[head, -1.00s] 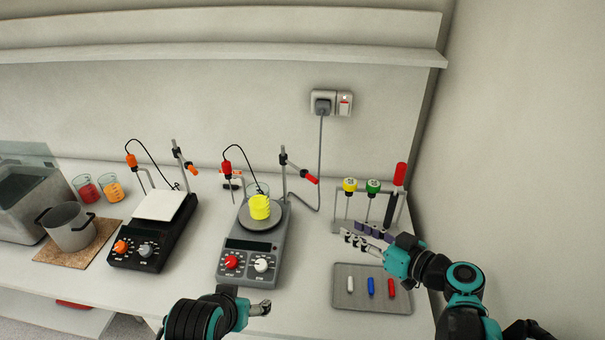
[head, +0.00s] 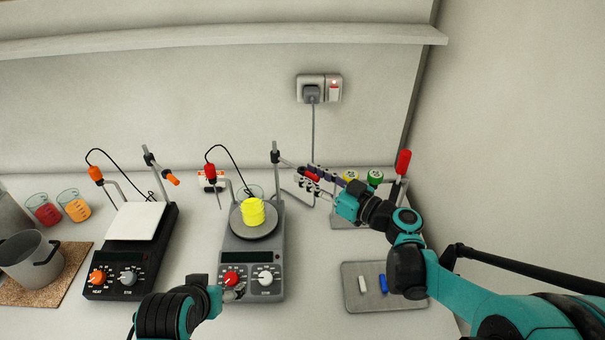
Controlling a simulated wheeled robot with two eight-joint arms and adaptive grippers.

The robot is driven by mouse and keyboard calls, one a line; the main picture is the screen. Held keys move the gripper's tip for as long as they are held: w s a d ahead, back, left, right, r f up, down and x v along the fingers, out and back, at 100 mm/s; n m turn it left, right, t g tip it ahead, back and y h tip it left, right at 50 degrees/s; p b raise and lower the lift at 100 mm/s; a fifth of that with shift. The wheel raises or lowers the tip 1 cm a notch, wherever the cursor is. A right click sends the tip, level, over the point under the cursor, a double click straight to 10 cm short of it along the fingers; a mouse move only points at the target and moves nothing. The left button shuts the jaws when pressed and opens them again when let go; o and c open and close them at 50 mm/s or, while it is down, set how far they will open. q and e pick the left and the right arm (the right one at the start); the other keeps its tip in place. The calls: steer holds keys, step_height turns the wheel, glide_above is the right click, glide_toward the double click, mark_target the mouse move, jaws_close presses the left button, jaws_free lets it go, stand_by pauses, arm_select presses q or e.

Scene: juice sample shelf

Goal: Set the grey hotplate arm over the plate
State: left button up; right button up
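The grey hotplate (head: 252,262) stands mid-bench with a round plate (head: 240,226) bearing a yellow ribbed container (head: 254,211). Its upright post (head: 276,180) carries the arm, a thin rod ending in a red handle (head: 312,177). The rod points right, away from the plate. My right gripper (head: 311,179) is at the red handle, its fingers apart on either side of it; I cannot tell whether they touch it. My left gripper (head: 236,294) is low in front of the hotplate's knobs; its fingers are too small to read.
A black hotplate (head: 130,252) with a white top is on the left, beside a pot (head: 32,260) and two beakers. A red probe (head: 210,172) hangs behind the plate. A rack with yellow and green tops (head: 375,178) and a tray (head: 352,302) are right.

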mark_target(299, 170)
arm_select(q)
steer(key=shift+f, duration=0.25)
arm_select(e)
steer(key=shift+x, duration=1.15)
jaws_close()
